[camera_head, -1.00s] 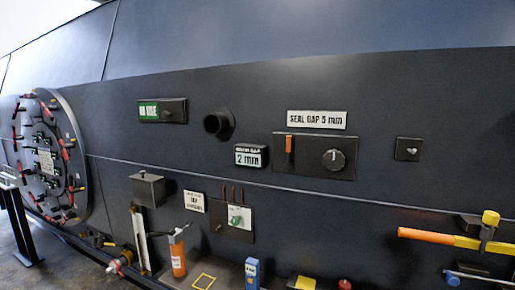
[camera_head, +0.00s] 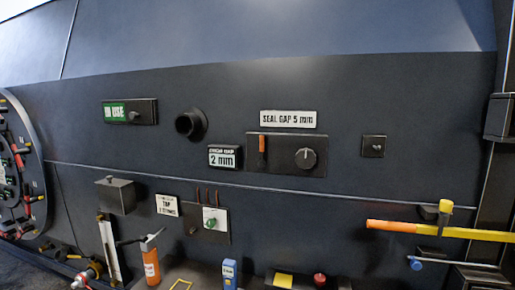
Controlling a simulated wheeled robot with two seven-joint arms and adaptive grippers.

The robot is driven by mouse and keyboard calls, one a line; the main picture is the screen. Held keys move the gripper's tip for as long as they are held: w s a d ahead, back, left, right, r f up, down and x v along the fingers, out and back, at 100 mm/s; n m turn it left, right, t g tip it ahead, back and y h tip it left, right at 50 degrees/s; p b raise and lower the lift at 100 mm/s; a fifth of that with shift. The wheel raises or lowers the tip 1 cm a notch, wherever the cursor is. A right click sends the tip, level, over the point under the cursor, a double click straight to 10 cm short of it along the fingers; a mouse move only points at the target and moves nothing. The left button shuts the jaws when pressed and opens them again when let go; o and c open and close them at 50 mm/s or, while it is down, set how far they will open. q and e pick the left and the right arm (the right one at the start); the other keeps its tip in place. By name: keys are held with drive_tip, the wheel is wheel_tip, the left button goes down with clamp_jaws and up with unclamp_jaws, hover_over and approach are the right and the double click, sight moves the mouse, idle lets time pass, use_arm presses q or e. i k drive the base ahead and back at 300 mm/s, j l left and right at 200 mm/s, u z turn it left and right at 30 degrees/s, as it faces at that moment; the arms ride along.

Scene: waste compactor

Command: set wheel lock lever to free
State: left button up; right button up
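No part in view carries a readable wheel lock label, so I cannot tell which one is the wheel lock lever. A small orange lever (camera_head: 262,150) stands upright beside a round black knob (camera_head: 305,158) on a dark panel under the "SEAL GAP 5 mm" sign (camera_head: 288,119). A long bar with an orange end (camera_head: 391,226) and a yellow shaft (camera_head: 480,235) lies nearly level at the lower right. A small switch plate (camera_head: 373,146) is right of the knob panel. Neither of my grippers is in view.
A round hatch (camera_head: 36,170) with red-handled clamps is cut off at the left edge. A black pipe stub (camera_head: 189,124), a grey box (camera_head: 116,195) and a "2 mm" sign (camera_head: 223,157) are on the dark wall. An orange bottle (camera_head: 151,267) and a blue item (camera_head: 229,273) stand below.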

sight(262, 163)
drive_tip(key=i+l+u, duration=0.15)
drive_tip(key=u, duration=0.25)
drive_tip(key=i+l+u, duration=0.1)
drive_tip(key=l+u, duration=0.15)
drive_tip(key=u, duration=0.2)
drive_tip(key=i+l+u, duration=0.1)
drive_tip(key=u, duration=0.3)
drive_tip(key=l, duration=0.1)
